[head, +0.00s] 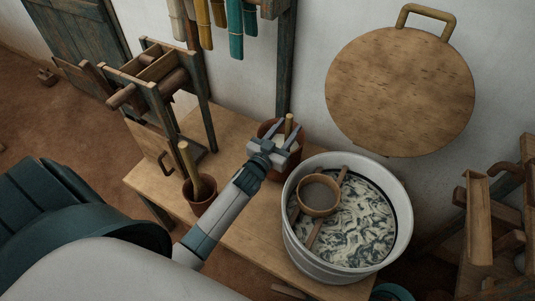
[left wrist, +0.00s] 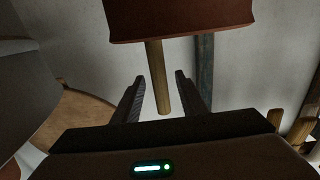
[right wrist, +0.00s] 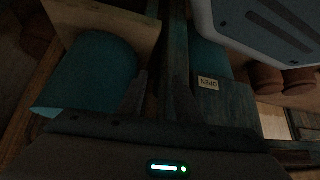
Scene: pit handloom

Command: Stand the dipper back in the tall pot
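A reddish-brown pot (head: 265,128) stands at the back of the wooden bench, with an upright wooden handle (head: 289,122) rising from it. My left gripper (head: 283,131) is over this pot, its fingers spread. In the left wrist view the pot (left wrist: 180,22) is at the top and the handle (left wrist: 157,75) points down into the gap between the open fingers, not clasped. Whether this handle is the dipper's I cannot tell; its lower end is hidden. My right gripper (right wrist: 160,85) looks open and empty in its dark wrist view and does not show in the head view.
A second brown pot (head: 201,198) with a thick wooden stick stands at the bench's front left. A white tub (head: 290,245) of swirled liquid carries a round wooden sieve (head: 319,212) on sticks. A round wooden lid (head: 400,90) is by the wall. A wooden frame (head: 160,85) stands left.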

